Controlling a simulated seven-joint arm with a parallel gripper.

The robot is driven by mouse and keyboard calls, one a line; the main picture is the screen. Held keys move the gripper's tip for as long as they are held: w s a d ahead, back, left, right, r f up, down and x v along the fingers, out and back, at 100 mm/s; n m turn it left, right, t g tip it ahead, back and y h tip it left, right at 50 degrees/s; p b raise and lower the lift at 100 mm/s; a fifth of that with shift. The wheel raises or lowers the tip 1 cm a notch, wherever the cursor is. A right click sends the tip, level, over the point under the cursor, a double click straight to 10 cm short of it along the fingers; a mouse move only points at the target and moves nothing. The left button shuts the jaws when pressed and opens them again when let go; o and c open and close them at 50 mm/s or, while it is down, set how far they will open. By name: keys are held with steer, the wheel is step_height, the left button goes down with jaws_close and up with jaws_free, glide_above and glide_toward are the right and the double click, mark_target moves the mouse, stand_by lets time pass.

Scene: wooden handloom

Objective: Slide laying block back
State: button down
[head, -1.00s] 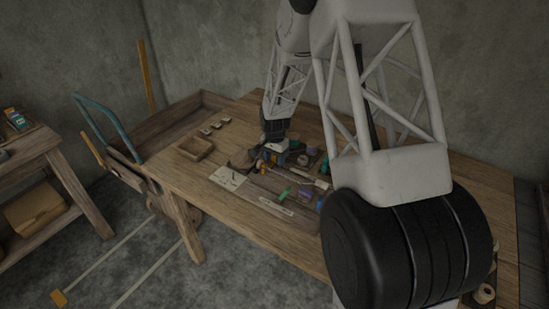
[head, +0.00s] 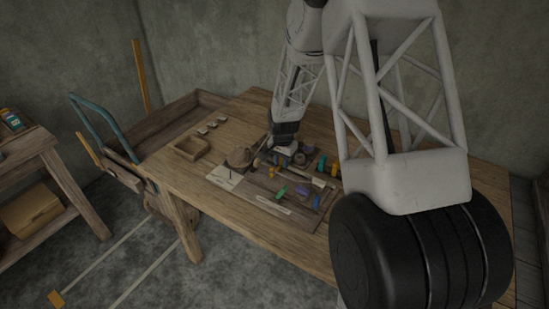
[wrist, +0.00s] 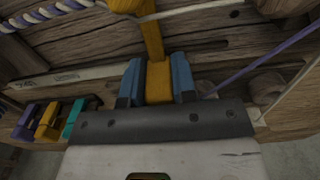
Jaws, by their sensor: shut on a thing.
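In the wrist view, my gripper (wrist: 158,82) has its two blue fingers shut on the yellow stem of what looks like the laying block (wrist: 153,40). The block's wider yellow head is cut off at the top edge. A twisted white-and-purple rope (wrist: 45,13) runs to it from the left. Separate strands, one white and one purple (wrist: 265,58), spread to the right. In the head view, my gripper (head: 286,150) is low over the middle of the workbench (head: 232,222); the block cannot be made out clearly there.
Yellow and teal clips (wrist: 73,119) sit at the left in the wrist view. In the head view, a round wooden piece (head: 239,158), a green piece (head: 281,191) and a purple piece (head: 303,189) lie nearby. The bench's front left is clear.

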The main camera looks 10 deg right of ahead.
steer(key=shift+s+d, duration=0.95)
steer(key=c, duration=0.9)
jaws_free()
step_height(320, 180, up, 8)
steer(key=shift+f, duration=0.1)
